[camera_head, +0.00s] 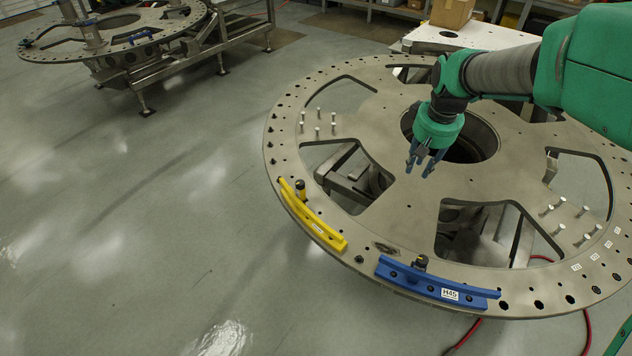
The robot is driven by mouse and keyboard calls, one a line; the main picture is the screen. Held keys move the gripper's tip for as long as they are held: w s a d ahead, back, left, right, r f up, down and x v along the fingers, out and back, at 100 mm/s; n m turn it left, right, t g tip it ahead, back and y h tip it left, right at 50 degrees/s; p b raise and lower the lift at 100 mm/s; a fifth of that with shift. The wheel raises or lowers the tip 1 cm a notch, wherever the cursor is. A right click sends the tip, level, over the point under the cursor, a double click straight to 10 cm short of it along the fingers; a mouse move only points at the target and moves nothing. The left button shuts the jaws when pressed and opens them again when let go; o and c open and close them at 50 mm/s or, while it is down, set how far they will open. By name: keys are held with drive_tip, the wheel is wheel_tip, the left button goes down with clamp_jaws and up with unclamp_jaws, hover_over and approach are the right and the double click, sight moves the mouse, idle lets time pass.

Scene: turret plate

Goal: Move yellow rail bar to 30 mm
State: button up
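The yellow rail bar (318,228) lies along the left front rim of the large round metal turret plate (385,212). It has a small white label, and a dark knob (300,188) stands at its upper end. My gripper (420,168) hangs above the plate near the central hole, to the right of and apart from the yellow bar. Its fingers point down, look spread, and hold nothing that I can see. The 30 mm mark cannot be made out.
A blue rail bar (415,277) labelled H45 lies on the front rim, with a dark knob (421,262) beside it. Several upright pins (318,130) stand on the plate. Large cutouts open through it. A second round plate (60,50) stands at upper left. The floor (130,230) left is clear.

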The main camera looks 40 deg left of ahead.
drive_tip(key=a+f+n+g+p, duration=0.1)
drive_tip(key=a+f+n+p, duration=0.1)
drive_tip(key=a+f, duration=0.55)
drive_tip(key=a+f+n+p, duration=0.15)
drive_tip(key=a+f, duration=0.35)
drive_tip(key=a, duration=0.6)
drive_tip(key=s+a+f+p, duration=0.1)
drive_tip(key=s+a+f, duration=0.1)
drive_tip(key=a+f, duration=0.3)
drive_tip(key=s+a+f+n+p, duration=0.1)
drive_tip(key=s+a+f, duration=0.1)
drive_tip(key=a+f, duration=0.3)
drive_tip(key=s+a+f+n+g+h+p, duration=0.1)
drive_tip(key=s+a+f+p, duration=0.1)
drive_tip(key=a+f, duration=0.3)
drive_tip(key=shift+n, duration=0.25)
drive_tip(key=shift+d+f, duration=0.1)
drive_tip(key=shift+f, duration=0.05)
